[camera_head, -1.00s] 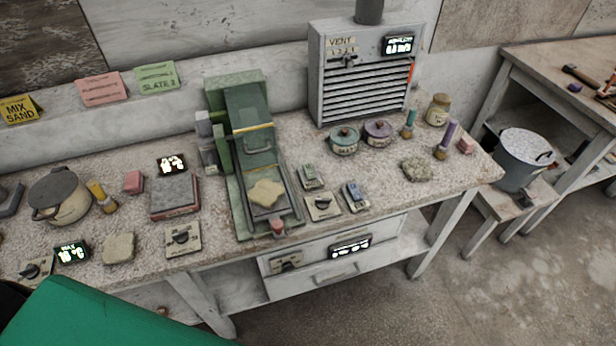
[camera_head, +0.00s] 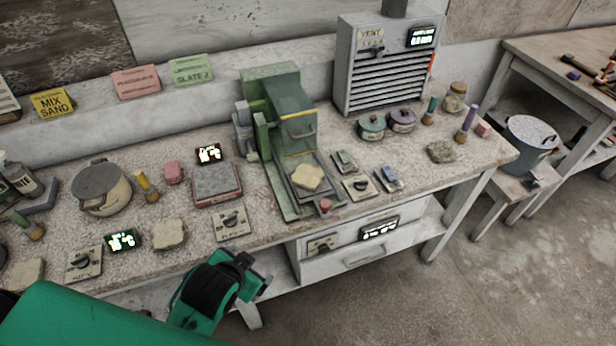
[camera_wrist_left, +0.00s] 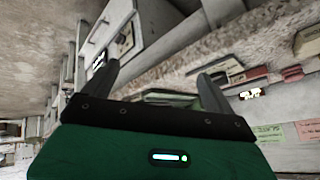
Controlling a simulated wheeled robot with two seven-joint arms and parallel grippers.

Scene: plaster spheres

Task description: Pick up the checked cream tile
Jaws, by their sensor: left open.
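A rough cream tile (camera_head: 308,178) lies on the bed of a green press (camera_head: 284,208) in the head view. A second cream tile (camera_head: 169,234) lies near the bench's front edge, left of centre. A third pale tile (camera_head: 22,273) lies at the far left. No checked pattern is clear on any of them. My left gripper (camera_head: 258,272) is in front of the bench edge, below the press and apart from the tiles. In the left wrist view its two fingers (camera_wrist_left: 158,76) are spread, with nothing between them. My right gripper is not in view.
The bench (camera_head: 130,262) also holds a lidded pot (camera_head: 103,190), a pink-edged block (camera_head: 216,184), switch plates, small displays and jars. A vent box (camera_head: 388,75) stands behind. Drawers (camera_head: 360,248) sit under the bench. Open floor lies at the lower right.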

